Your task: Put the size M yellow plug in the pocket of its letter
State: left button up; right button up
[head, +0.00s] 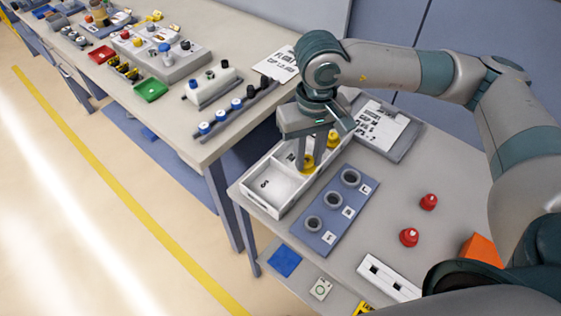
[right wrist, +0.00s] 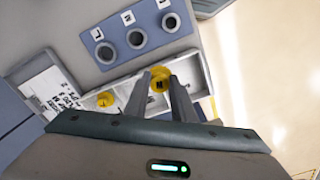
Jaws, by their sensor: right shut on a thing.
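The size M yellow plug (head: 307,166) is between the fingers of my right gripper (head: 306,157). In the right wrist view the plug (right wrist: 159,76) shows a dark M on its top. My right gripper (right wrist: 160,82) is shut on it. It is over the middle part of the white lettered tray (head: 262,204), near the wall facing the blue board. I cannot tell whether the plug touches the tray floor. The S pocket is empty. Another yellow plug (head: 333,139) is in the far pocket, also visible in the right wrist view (right wrist: 105,99). My left gripper is out of view.
A blue board (head: 311,246) with three grey rings and letter cards lies beside the tray. Two red plugs (head: 409,237) and an orange block (head: 481,249) are to the right. A clipboard (head: 383,130) lies behind. Another bench with parts is at the upper left.

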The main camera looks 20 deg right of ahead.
jog(key=shift+w+a, duration=0.15)
jog(key=shift+a, duration=0.2)
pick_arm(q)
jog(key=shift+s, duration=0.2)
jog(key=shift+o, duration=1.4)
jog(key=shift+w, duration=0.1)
pick_arm(e)
jog(key=m, duration=0.2)
jog(key=d+m, duration=0.1)
jog(key=m, duration=0.1)
jog(key=shift+d, duration=0.1)
jog(key=m, duration=0.1)
jog(key=d+m, duration=0.1)
jog(key=m, duration=0.1)
jog(key=shift+p, duration=0.3)
pick_arm(q)
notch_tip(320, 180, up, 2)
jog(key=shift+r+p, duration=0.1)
jog(key=shift+p, duration=0.7)
pick_arm(e)
jog(key=s+d+m, duration=0.1)
jog(key=d+m, duration=0.3)
jog(key=m, duration=0.9)
jog(key=s+d+m, duration=0.1)
jog(key=d+m, duration=0.4)
jog(key=m, duration=0.7)
jog(key=shift+d+m, duration=0.2)
jog(key=shift+m, duration=0.2)
